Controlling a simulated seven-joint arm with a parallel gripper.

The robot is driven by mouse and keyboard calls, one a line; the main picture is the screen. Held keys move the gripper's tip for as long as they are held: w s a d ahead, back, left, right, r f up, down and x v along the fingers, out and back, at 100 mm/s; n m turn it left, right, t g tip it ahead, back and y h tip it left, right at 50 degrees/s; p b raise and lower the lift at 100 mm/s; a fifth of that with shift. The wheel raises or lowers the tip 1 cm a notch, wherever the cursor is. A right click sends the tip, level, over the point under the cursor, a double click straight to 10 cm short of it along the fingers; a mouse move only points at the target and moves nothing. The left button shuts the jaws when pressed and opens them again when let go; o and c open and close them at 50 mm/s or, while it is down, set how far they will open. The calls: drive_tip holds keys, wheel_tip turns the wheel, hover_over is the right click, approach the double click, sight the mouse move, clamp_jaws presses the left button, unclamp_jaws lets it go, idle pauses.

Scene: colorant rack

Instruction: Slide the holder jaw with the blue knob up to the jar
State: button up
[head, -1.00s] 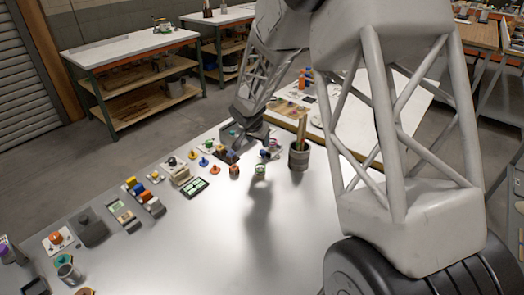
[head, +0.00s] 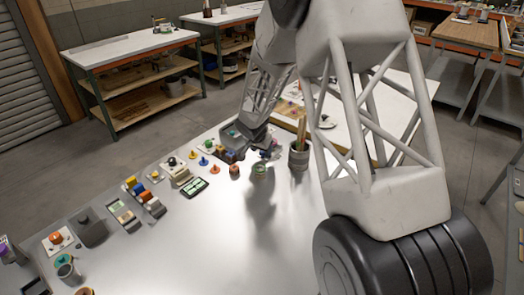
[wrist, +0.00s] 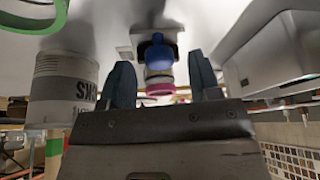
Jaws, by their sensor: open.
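In the wrist view, a blue knob (wrist: 157,50) shows between and slightly beyond the two dark fingertips of my gripper (wrist: 160,70). The fingers are apart, one on each side of it, and I see no clear contact. A white and pink piece (wrist: 158,86) shows just below the knob. A pale can-shaped jar (wrist: 62,88) with dark lettering stands to the left of the fingers; I cannot tell whether it is the task's jar. In the head view, my gripper (head: 252,142) is low over the bench's far side, and its fingertips and the holder jaw are largely hidden.
A small green-topped container (head: 259,171) and a grey cup with sticks (head: 299,156) stand near my gripper. Several small coloured items and a dark tray (head: 194,188) line the bench's left side. A grey box (wrist: 270,50) is close at right in the wrist view.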

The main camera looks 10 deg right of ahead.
drive_tip(key=shift+w+d+f, duration=0.1)
drive_tip(key=shift+f, duration=0.3)
drive_tip(key=shift+c, duration=0.2)
clamp_jaws()
